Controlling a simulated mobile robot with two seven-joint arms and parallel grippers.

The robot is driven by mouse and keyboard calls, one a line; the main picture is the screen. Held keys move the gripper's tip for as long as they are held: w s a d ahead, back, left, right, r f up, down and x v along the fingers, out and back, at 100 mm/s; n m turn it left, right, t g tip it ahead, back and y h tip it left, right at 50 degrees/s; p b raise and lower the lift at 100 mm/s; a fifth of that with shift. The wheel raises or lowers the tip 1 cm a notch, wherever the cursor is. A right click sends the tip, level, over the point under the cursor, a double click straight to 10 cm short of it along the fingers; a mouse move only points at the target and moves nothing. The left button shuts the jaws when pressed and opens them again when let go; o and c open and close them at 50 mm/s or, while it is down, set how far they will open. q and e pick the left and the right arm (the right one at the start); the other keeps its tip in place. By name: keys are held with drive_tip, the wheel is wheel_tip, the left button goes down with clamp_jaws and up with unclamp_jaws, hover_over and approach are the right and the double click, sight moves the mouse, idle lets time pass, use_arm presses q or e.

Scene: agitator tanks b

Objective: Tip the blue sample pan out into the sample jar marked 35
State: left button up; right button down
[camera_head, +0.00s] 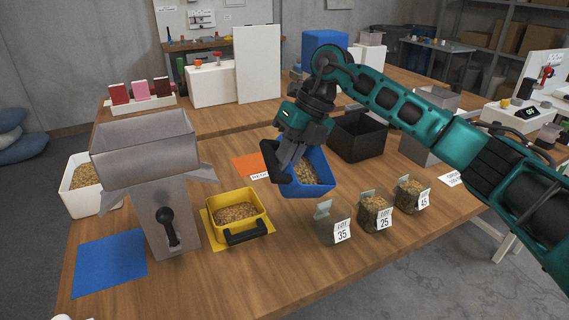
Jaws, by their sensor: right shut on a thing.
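The blue sample pan (318,188) holds tan grain (306,172). My right gripper (279,160) is shut on its dark handle at the pan's left side. The pan appears to be held above the table, behind and left of the sample jar marked 35 (324,225). I cannot tell its exact height or tilt. Jar 35 stands upright with its lid open; no grain shows in it, though its label covers part of the front. My left gripper is not in view.
Jars 25 (375,212) and 45 (410,194), both with grain, stand right of jar 35. A yellow pan of grain (238,210) sits on a yellow mat to the left, beside a grey metal splitter (145,160). A black bin (358,138) stands behind. The table front is clear.

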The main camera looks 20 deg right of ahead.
drive_tip(key=shift+s+d+r, duration=0.1)
drive_tip(key=shift+r, duration=0.05)
idle(0.4)
drive_tip(key=shift+s+d+r+t+y+b, duration=0.2)
drive_tip(key=shift+t+y+b, duration=0.3)
drive_tip(key=shift+b, duration=0.4)
drive_tip(key=shift+r, duration=0.1)
